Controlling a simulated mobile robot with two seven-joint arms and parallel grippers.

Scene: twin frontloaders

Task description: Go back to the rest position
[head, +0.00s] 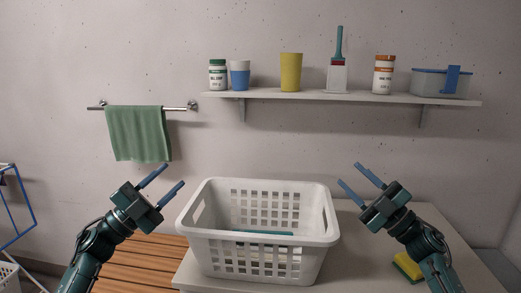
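My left gripper (167,180) is raised at the left of the white basket, below the green towel in the picture. Its two fingers are spread apart with nothing between them. My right gripper (356,180) is raised at the right of the basket. Its fingers are also spread apart and empty. Neither gripper appears to touch anything.
A white laundry basket (258,240) stands on a pale counter (345,265), with something teal inside. A yellow sponge (408,266) lies behind my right arm. A wall shelf (350,97) holds several containers. A green towel (138,133) hangs on a rail.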

